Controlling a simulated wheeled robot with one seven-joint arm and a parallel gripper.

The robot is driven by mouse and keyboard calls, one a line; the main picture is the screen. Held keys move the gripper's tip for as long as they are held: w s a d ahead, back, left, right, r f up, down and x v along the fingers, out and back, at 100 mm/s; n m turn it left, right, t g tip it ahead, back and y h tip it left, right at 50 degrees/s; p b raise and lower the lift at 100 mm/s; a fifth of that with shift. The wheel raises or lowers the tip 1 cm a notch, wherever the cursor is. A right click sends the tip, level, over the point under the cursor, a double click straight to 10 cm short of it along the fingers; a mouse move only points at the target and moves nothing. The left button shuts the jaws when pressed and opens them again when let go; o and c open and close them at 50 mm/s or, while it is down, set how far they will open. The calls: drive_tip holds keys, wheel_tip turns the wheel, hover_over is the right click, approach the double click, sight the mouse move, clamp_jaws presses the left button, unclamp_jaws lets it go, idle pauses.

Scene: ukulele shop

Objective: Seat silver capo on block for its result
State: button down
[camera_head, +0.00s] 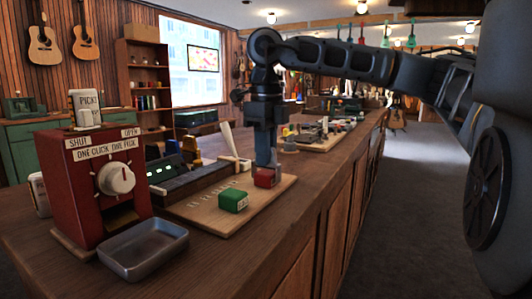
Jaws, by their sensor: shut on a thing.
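My gripper (265,160) points straight down over the right part of a pale wooden board (210,222) on the counter. It is shut on a small grey piece, which looks like the silver capo; fingers and piece are hard to tell apart at this size. A red block (266,178) is directly below the fingertips, touching or nearly so; I cannot tell which. A green block (232,201) with a small pale mark sits on the board, nearer and to the left, apart from the gripper.
A red machine with a white knob (116,179) stands at the left, with a grey metal tray (144,248) before it. A dark device with green lights (172,172) lies behind the board. Several small items (318,130) stand farther along the counter. The counter's front right is clear.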

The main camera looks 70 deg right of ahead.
drive_tip(key=shift+f+b, duration=0.6)
drive_tip(key=shift+f, duration=0.05)
idle(0.4)
drive_tip(key=c, duration=1.4)
unclamp_jaws()
drive_tip(key=shift+r, duration=0.1)
drive_tip(key=shift+o, duration=0.2)
drive_tip(key=shift+r, duration=0.1)
drive_tip(key=shift+r+p, duration=3.1)
drive_tip(key=shift+r, duration=2.3)
